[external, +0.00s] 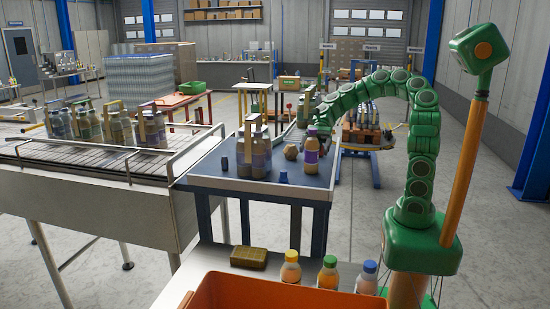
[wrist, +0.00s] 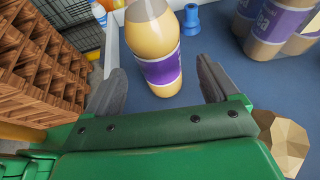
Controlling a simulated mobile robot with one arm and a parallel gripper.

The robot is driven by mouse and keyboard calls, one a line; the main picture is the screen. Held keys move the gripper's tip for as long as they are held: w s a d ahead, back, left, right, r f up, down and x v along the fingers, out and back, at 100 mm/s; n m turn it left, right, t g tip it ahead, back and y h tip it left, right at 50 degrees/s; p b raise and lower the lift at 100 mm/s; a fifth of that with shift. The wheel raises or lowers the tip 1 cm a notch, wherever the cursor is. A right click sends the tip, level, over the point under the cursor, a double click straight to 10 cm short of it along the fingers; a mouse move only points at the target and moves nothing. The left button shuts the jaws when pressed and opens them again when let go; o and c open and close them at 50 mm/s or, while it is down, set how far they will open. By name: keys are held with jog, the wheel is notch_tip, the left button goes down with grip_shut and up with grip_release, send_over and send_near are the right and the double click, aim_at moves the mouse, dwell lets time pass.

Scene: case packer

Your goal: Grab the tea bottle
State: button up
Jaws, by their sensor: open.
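The tea bottle, tan with a purple label, stands upright near the right edge of the blue-topped table in the external view (external: 312,152). In the wrist view the bottle (wrist: 160,50) stands just beyond and between my open fingers. My gripper (wrist: 160,88) is open, with one grey finger on each side of the bottle's lower part. No contact between fingers and bottle is visible. In the external view my green arm reaches down behind the bottle, and the gripper itself is hard to make out there.
On the blue-topped table (external: 230,183) are a carrier of similar bottles (external: 257,158), a faceted brown lump (external: 291,152) and a small blue piece (external: 283,177). The lump (wrist: 283,140) lies close to my right finger. A conveyor (external: 90,157) with bottle carriers runs at left.

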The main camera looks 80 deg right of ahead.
aim_at(309, 167)
jog(key=shift+f, duration=1.15)
jog(key=x, duration=0.5)
jog(key=c, duration=1.3)
jog(key=shift+o, duration=0.2)
jog(key=shift+r, duration=0.1)
